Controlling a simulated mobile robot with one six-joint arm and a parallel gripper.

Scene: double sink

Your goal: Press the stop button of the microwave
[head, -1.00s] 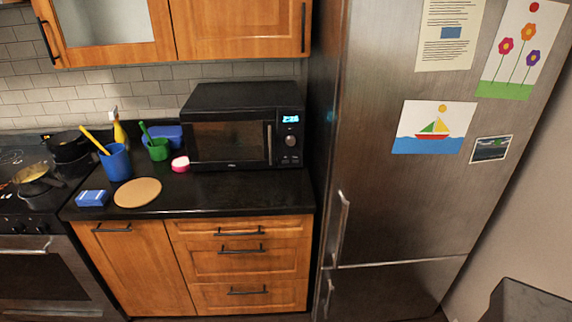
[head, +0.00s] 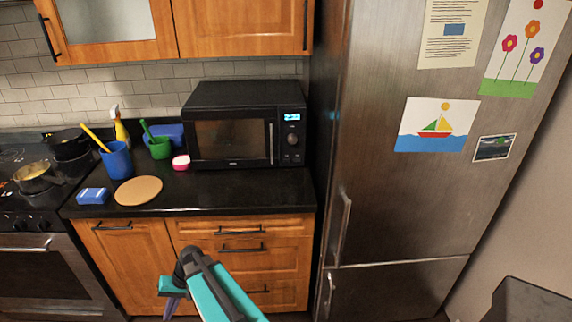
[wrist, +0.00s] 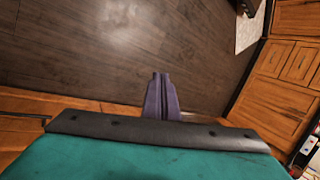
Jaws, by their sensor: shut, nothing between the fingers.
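The black microwave (head: 232,128) stands on the dark counter against the tiled wall, door closed. Its control panel (head: 291,138) is on the right side, with a lit blue display and a round knob. The stop button is too small to pick out. My gripper (head: 170,303) shows at the bottom of the head view, low in front of the drawers and well apart from the microwave. In the wrist view my gripper (wrist: 161,78) has its purple fingers together, empty, pointing over the floor. The microwave is not in the wrist view.
The steel fridge (head: 400,200) stands close to the right of the microwave. On the counter left of it are a pink item (head: 181,162), a green cup (head: 159,149), a blue cup (head: 117,160), a round board (head: 138,190) and a blue sponge (head: 92,196). The counter in front of the microwave is clear.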

